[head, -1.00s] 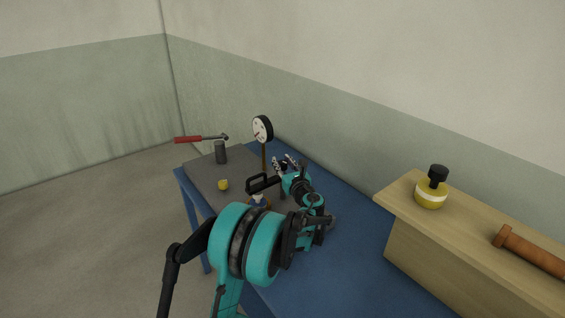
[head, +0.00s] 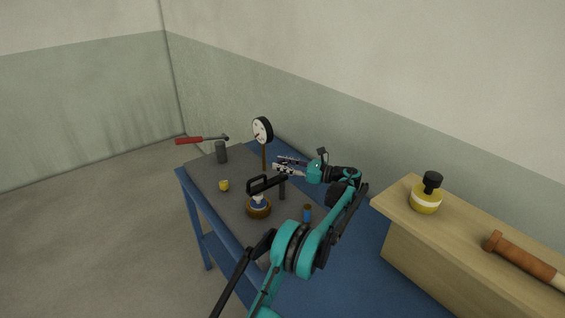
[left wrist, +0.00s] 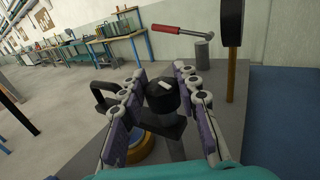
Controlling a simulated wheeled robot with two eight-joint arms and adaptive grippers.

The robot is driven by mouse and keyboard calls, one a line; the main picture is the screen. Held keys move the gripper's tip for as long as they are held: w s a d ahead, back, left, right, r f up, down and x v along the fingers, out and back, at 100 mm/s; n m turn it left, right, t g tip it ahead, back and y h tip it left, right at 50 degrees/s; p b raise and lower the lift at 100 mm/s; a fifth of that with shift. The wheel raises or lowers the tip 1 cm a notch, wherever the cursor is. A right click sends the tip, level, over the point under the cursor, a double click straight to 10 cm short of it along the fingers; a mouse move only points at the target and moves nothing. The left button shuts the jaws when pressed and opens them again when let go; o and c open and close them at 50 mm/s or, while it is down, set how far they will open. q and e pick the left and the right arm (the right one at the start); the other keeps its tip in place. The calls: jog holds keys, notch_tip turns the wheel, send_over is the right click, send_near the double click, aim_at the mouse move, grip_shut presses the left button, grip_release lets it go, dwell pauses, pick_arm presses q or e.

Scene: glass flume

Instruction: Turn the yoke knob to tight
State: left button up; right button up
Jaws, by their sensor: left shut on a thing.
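The yoke knob (left wrist: 163,96) is a black round knob with a white mark on top, in the left wrist view. It sits between the fingers of my left gripper (left wrist: 160,78), which is shut on it. In the head view my left gripper (head: 279,165) is over the dark yoke (head: 266,185), and its fingers hide the knob. The yoke has a black loop handle (left wrist: 102,90) at the left and stands over a round brass base (head: 259,209). No tight mark is legible. My right gripper is not in view.
A small blue-topped piece (head: 307,213) is nearer. A wooden shelf (head: 400,217) holding a yellow bottle (head: 426,196) stands right.

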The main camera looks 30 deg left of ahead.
aim_at(282, 163)
pick_arm(q)
jog(key=shift+f+n+g, duration=0.1)
jog(key=shift+n+g, duration=0.5)
jog(key=shift+g, duration=0.3)
jog(key=o, duration=1.2)
jog(key=shift+a, duration=0.1)
notch_tip(282, 163, up, 10)
jog(key=shift+r, duration=0.1)
jog(key=shift+c, duration=0.3)
